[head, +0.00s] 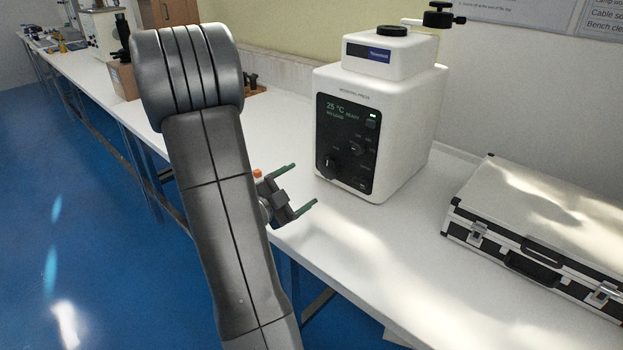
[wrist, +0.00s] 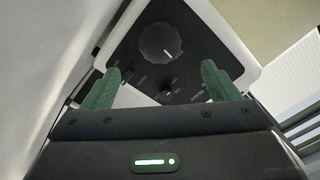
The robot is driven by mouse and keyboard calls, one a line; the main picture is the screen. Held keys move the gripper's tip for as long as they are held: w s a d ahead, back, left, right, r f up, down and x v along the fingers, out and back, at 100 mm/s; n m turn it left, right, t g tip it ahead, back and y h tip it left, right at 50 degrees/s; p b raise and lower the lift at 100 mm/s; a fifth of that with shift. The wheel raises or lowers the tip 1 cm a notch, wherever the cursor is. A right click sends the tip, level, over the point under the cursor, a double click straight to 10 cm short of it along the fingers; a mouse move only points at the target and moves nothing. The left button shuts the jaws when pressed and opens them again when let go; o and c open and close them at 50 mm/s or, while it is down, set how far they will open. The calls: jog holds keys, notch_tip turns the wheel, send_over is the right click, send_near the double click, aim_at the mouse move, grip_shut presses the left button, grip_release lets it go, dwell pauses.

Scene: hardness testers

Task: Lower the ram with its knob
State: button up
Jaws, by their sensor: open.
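The white mounting press (head: 405,140) stands on the bench, with a black front panel (head: 347,118) and a display reading 25 °C. A large round dial knob (head: 328,165) sits low on the panel, and a smaller knob (head: 356,148) sits above and right of it. In the wrist view the large knob (wrist: 160,42), with a white pointer mark, lies ahead between the fingers; the smaller knob (wrist: 168,92) shows below it.
A black clamp handle (head: 437,14) sticks up on top of the press. A silver case (head: 545,225) lies on the bench to the right. The white bench (head: 345,240) is clear in front of the press. More equipment stands far left.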

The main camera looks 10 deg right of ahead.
aim_at(326, 169)
jog(key=shift+v, duration=1.45)
jog(key=x, duration=1.4)
